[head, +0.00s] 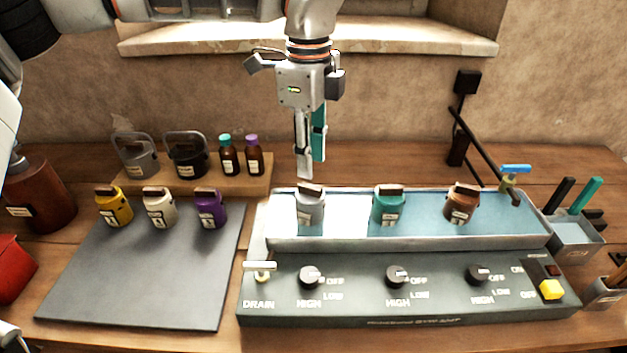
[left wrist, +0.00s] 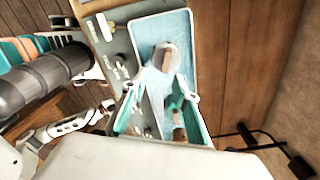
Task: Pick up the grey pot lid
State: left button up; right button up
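The grey pot (head: 311,212) stands in the left part of the water bath. Its grey lid (head: 309,194) with a brown handle sits on top. The lid also shows in the left wrist view (left wrist: 166,57), beyond my fingertips. My left gripper (head: 311,170) points down just above and behind this pot, apart from the lid. In the left wrist view its teal fingers (left wrist: 160,105) stand apart with no lid held between them. A teal pot (head: 389,207) shows beside the right finger in that view. My right gripper cannot be made out clearly.
A brown pot (head: 462,206) stands farther right in the bath (head: 425,240). The dial panel (head: 350,305) is in front. Yellow, white and purple pots stand at the back of a grey mat (head: 150,285), whose front is clear. A shelf holds buckets and bottles.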

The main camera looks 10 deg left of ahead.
aim_at(310, 186)
pick_arm(q)
jog(key=shift+w+a, duration=0.25)
jog(key=shift+a, duration=0.1)
notch_tip(310, 186, down, 2)
jog(key=shift+f, duration=0.1)
jog(key=f, duration=0.1)
jog(key=f+p, duration=0.1)
jog(key=f, duration=0.3)
jog(key=shift+w, duration=0.35)
grip_shut()
